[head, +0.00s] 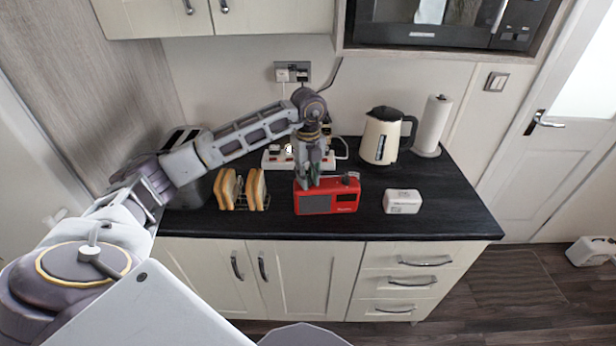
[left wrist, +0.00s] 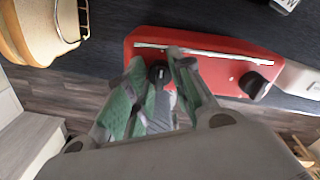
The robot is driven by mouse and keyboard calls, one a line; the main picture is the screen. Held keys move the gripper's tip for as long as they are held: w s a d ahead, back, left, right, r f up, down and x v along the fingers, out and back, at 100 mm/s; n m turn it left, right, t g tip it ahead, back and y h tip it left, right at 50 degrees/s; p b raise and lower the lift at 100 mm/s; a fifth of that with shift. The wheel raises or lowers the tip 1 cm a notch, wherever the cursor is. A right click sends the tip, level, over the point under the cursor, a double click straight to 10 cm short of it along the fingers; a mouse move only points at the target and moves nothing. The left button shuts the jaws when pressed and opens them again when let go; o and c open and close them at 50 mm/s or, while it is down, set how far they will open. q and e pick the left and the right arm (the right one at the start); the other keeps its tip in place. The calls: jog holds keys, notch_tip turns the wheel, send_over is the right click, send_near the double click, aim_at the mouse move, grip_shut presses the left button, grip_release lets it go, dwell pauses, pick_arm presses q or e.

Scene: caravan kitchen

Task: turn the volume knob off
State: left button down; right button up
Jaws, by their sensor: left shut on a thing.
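A red radio (head: 340,200) stands on the dark counter, with its grey speaker grille at the left of its front. My left gripper (head: 315,183) reaches down to the radio's top from behind and above. In the left wrist view the radio (left wrist: 215,62) shows from above. The fingers of my left gripper (left wrist: 165,78) are closed around a small dark knob (left wrist: 158,73) on its top, mostly hidden between them. A second dark knob (left wrist: 254,85) stands free towards the other end. I cannot read which knob is for volume. My right gripper is not in view.
A toast rack with bread (head: 228,190) stands left of the radio. A small white box (head: 402,201) is to its right. Behind are a white power strip (head: 272,160), a cream kettle (head: 381,137) and a paper roll (head: 433,125). The counter's front right is clear.

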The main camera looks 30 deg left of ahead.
pick_arm(q)
jog(key=c, duration=1.2)
grip_release()
jog(key=shift+r, duration=0.15)
jog(key=shift+r, duration=5.9)
